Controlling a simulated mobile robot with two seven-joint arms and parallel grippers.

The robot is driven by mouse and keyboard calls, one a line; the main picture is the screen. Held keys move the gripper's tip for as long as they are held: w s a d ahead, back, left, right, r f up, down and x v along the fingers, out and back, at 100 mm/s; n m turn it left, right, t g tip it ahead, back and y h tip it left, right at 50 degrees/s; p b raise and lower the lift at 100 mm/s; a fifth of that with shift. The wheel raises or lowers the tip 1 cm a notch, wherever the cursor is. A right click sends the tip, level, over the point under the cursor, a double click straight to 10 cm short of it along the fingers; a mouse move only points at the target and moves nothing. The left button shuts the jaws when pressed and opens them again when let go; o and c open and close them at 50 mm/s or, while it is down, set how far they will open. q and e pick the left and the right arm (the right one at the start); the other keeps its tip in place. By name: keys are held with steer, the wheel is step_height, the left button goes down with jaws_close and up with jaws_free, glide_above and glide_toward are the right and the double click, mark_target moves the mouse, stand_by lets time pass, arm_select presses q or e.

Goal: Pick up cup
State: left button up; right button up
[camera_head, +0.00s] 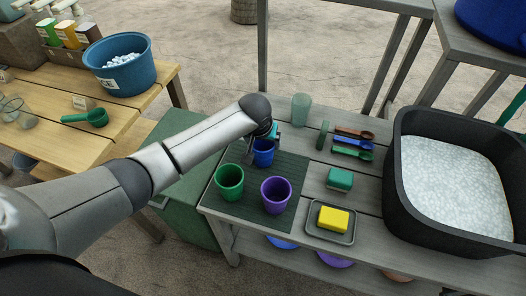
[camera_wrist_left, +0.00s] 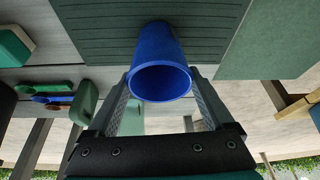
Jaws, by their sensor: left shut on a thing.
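A blue cup (camera_head: 264,155) is at the back of the dark ribbed mat (camera_head: 245,196) on the grey table. My left gripper (camera_head: 268,137) reaches it from behind and above and is shut on it. In the left wrist view the blue cup (camera_wrist_left: 160,65) sits between the two fingers of the gripper (camera_wrist_left: 162,95). I cannot tell whether the cup is clear of the mat. A green cup (camera_head: 229,182) and a purple cup (camera_head: 275,194) stand upright at the front of the mat. My right gripper is not in view.
A translucent green glass (camera_head: 301,109) stands behind the mat. Several coloured scoops (camera_head: 352,144), a teal block (camera_head: 339,179) and a yellow block (camera_head: 333,219) on a tray lie right of it. A black tub (camera_head: 398,200) of ice-like bits fills the table's right end.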

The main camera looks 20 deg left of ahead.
arm_select(q)
steer(key=c, duration=0.4)
steer(key=shift+o, duration=0.2)
steer(key=shift+r, duration=0.1)
